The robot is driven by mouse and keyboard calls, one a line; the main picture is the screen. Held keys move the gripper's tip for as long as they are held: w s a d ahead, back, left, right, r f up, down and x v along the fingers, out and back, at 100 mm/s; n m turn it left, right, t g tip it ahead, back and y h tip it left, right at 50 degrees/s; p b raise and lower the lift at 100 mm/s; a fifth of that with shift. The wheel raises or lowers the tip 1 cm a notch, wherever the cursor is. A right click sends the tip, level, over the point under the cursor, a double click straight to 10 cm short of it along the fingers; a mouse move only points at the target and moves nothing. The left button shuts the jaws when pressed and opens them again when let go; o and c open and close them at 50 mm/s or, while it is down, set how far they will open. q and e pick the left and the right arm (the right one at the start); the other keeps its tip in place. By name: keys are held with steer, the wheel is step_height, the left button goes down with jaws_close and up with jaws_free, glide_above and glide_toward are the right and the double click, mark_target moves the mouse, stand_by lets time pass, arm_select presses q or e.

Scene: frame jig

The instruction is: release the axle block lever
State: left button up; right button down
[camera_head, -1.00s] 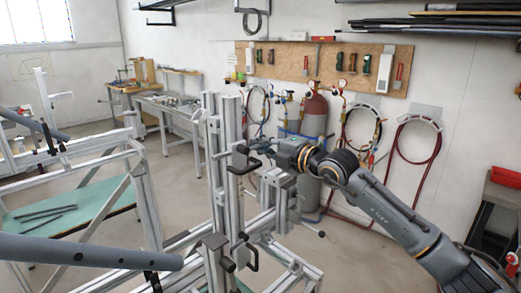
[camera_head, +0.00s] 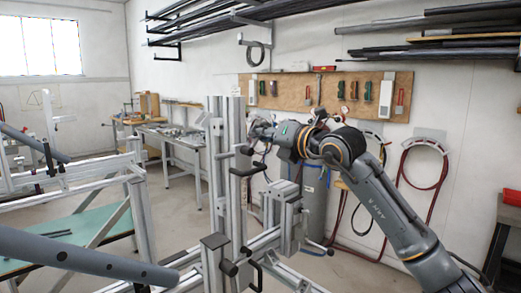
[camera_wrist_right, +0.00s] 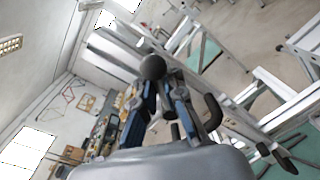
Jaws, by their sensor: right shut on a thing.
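My right gripper (camera_head: 257,130) is beside the upper part of the upright aluminium post (camera_head: 236,125) in the head view. In the right wrist view its two blue-sided fingers (camera_wrist_right: 158,92) close around a lever whose round black knob (camera_wrist_right: 153,68) shows at the fingertips. The lever's shaft is mostly hidden between the fingers. I cannot tell in the head view how far the lever is turned. A black handle (camera_head: 247,170) sticks out of the post just below the gripper. My left gripper is not in view.
Another black handle (camera_head: 255,277) and a clamp block (camera_head: 282,200) sit lower on the jig. Dark grey tubes (camera_head: 85,260) cross the left side. A gas cylinder (camera_head: 312,195) and a tool board (camera_head: 330,92) stand behind. Open floor lies between jig and workbench (camera_head: 172,135).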

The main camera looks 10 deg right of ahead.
steer(key=n+b, duration=0.1)
steer(key=a+n+b, duration=0.1)
steer(key=n, duration=0.1)
steer(key=shift+s+a+n+b, duration=0.1)
steer(key=shift+s+n+b, duration=0.2)
steer(key=shift+s, duration=0.1)
steer(key=shift+s+a+r+n+t+b, duration=0.25)
steer(key=shift+n+b, duration=0.35)
steer(key=shift+n, duration=0.3)
steer(key=shift+s+a+n+t+b, duration=0.1)
steer(key=shift+a+n+b, duration=0.35)
steer(key=shift+n, duration=0.45)
steer(key=c, duration=1.4)
jaws_free()
steer(key=shift+s+d+r, duration=0.1)
steer(key=shift+s, duration=0.05)
steer(key=shift+c, duration=0.2)
steer(key=shift+r, duration=0.1)
steer(key=v, duration=1.2)
steer(key=shift+d, duration=0.1)
